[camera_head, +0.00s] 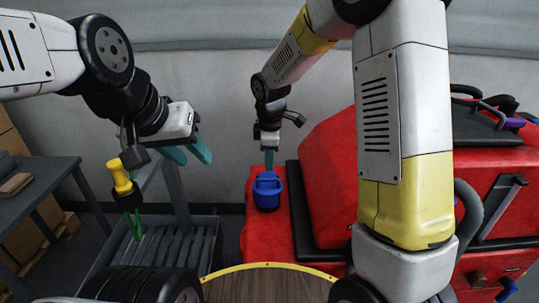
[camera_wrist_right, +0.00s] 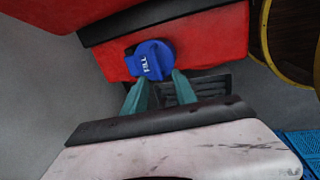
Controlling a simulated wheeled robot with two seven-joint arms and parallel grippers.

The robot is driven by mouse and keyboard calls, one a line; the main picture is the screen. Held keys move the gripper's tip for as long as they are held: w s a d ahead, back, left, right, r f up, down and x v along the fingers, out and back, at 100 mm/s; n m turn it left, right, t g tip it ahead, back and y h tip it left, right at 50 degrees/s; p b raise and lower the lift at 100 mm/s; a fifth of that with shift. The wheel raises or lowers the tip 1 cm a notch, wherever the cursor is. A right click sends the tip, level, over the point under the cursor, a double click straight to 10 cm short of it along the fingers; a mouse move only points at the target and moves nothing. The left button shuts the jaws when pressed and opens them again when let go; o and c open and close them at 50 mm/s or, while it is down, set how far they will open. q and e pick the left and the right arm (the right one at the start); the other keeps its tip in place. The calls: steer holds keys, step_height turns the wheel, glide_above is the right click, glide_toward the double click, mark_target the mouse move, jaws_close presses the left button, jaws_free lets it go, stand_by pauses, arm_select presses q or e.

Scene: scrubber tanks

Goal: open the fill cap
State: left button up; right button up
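The blue fill cap (camera_head: 267,191) sits on the red scrubber tank (camera_head: 262,236), with a raised loop handle on top. In the right wrist view the cap (camera_wrist_right: 150,61) shows white lettering. My right gripper (camera_head: 269,168) points down just above the cap. Its two teal fingers (camera_wrist_right: 160,80) are apart, with the tips at the cap's near edge; I cannot tell whether they touch it. My left gripper (camera_head: 195,157) is open and empty, well to the left of the cap. The cap appears seated on the tank.
A dark table (camera_head: 40,185) is further left. The red machine's raised body (camera_head: 330,180) stands right of the cap. A round wooden top (camera_head: 268,285) is in front.

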mark_target(268, 180)
steer(key=x, duration=0.6)
steer(key=w+x, duration=0.1)
steer(key=x, duration=0.2)
steer(key=shift+a+r, duration=0.1)
steer(key=shift+a, duration=0.15)
steer(key=shift+s, duration=0.1)
jaws_close()
stand_by(1.0)
